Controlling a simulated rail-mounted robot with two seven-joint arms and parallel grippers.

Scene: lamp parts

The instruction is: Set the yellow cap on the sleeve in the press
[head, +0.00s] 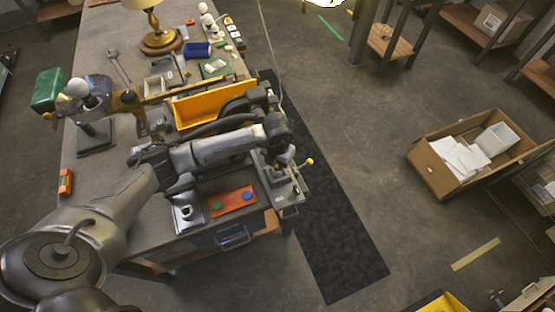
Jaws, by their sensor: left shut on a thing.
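My left arm reaches in from the lower left. Its gripper (279,163) points down over the press (284,187) at the table's right edge. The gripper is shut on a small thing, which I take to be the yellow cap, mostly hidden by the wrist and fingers. The sleeve in the press is hidden under the gripper, so I cannot tell whether cap and sleeve touch. The press has a lever with a yellow knob (310,161). An orange tray (240,207) left of the press holds a green cap (216,206) and a blue cap (247,196). My right gripper is not in view.
A yellow bin (208,103) stands behind my forearm. A metal block (187,213) sits left of the tray. A brass lamp (160,38) and small parts occupy the table's far end. A cardboard box (440,160) is on the floor at right.

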